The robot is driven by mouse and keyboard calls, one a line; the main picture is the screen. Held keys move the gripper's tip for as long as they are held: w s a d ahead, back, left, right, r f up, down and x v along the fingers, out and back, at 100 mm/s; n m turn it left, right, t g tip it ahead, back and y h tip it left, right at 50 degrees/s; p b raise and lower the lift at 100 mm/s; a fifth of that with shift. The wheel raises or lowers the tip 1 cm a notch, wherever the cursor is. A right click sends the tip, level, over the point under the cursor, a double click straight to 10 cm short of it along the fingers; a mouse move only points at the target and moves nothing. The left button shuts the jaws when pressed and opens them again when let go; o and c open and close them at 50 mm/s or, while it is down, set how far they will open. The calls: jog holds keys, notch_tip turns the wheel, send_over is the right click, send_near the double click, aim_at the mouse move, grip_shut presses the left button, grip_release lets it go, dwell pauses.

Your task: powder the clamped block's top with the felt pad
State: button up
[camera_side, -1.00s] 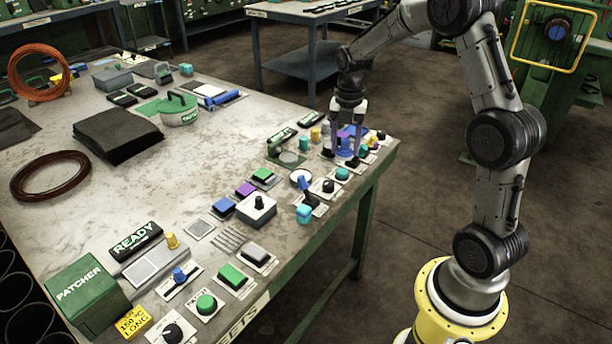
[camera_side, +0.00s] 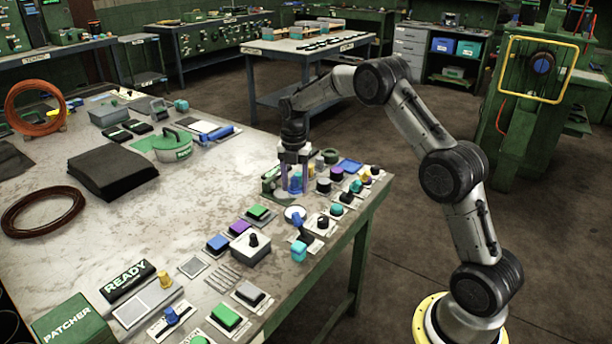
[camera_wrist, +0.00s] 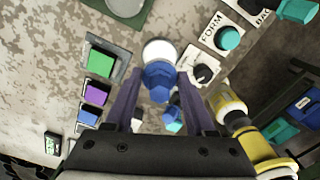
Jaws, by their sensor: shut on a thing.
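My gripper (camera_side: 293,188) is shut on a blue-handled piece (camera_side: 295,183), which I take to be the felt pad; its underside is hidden. In the wrist view the blue handle (camera_wrist: 158,82) stands between the two purple-grey fingers. A round white dish (camera_side: 294,214) lies in front of the gripper in the side view; the wrist view shows it just beyond the handle (camera_wrist: 158,48). The green clamp (camera_side: 269,182) is partly hidden behind the gripper. The round grey block top (camera_wrist: 125,5) shows at the wrist view's upper edge. I cannot tell whether it carries powder.
Green (camera_wrist: 100,62), purple (camera_wrist: 97,92) and blue (camera_wrist: 88,117) blocks lie left of the fingers. A blue-handled piece (camera_side: 297,222) stands near the dish. A grey box with a black knob (camera_side: 250,243) is nearby. Several small knobs crowd the right edge; the table's middle is mostly clear.

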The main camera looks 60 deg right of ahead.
jog(key=shift+f, duration=2.85)
jog(key=shift+f, duration=0.65)
jog(key=shift+r, duration=3.6)
jog(key=shift+a, duration=0.1)
